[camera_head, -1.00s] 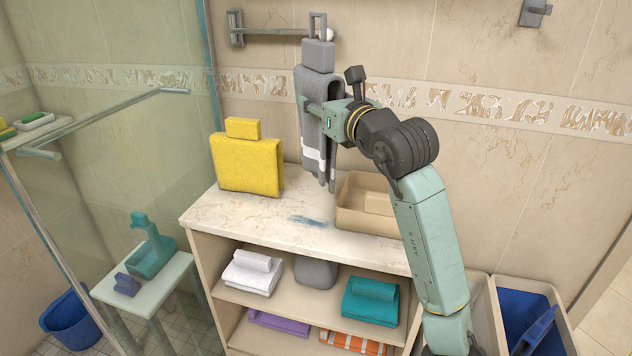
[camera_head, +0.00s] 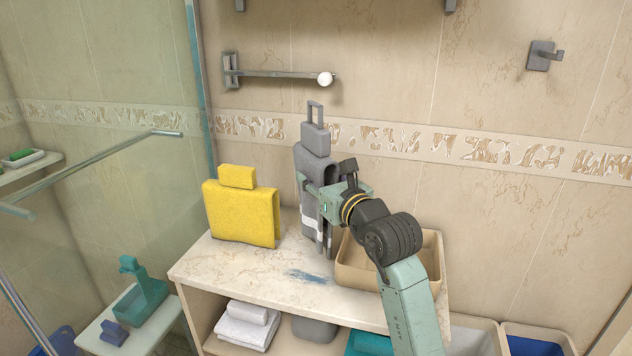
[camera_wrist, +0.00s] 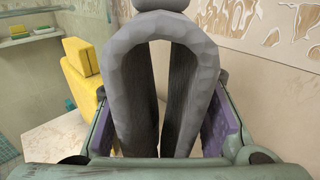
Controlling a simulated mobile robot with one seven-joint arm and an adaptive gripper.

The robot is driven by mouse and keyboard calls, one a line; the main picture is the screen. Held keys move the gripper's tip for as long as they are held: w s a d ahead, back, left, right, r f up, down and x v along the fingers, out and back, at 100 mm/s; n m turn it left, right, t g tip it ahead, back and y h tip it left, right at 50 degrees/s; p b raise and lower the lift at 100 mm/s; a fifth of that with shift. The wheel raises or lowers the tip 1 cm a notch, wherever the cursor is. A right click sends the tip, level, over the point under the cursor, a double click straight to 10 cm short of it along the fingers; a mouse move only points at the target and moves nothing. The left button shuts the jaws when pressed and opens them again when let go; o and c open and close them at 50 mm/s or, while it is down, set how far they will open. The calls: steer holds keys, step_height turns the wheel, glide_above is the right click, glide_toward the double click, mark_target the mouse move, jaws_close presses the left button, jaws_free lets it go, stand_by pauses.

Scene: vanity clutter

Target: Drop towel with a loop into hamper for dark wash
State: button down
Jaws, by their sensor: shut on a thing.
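The grey towel (camera_head: 307,172) hangs upright with its loop (camera_head: 314,112) at the top and white stripes near its lower end. The loop is below and apart from the wall bar (camera_head: 280,74). My gripper (camera_head: 322,197) is shut on the towel, above the counter. In the wrist view the folded towel (camera_wrist: 124,95) fills the space between my gripper's fingers (camera_wrist: 165,125). Two hampers show partly at the lower right: a pale one (camera_head: 472,325) and one with a blue inside (camera_head: 538,345). No marking for dark wash is readable.
A yellow towel (camera_head: 240,213) stands on the marble counter (camera_head: 225,262), left of the grey towel. A beige open bin (camera_head: 430,255) sits on the counter's right. Shelves below hold a white towel (camera_head: 243,328) and a teal one (camera_head: 370,345). A glass shower screen is left.

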steer(key=shift+f, duration=0.8)
steer(key=shift+f, duration=0.2)
steer(key=c, duration=1)
jaws_free()
steer(key=shift+c, duration=0.2)
steer(key=shift+r, duration=0.2)
steer(key=b+v, duration=0.4)
steer(key=v, duration=0.8)
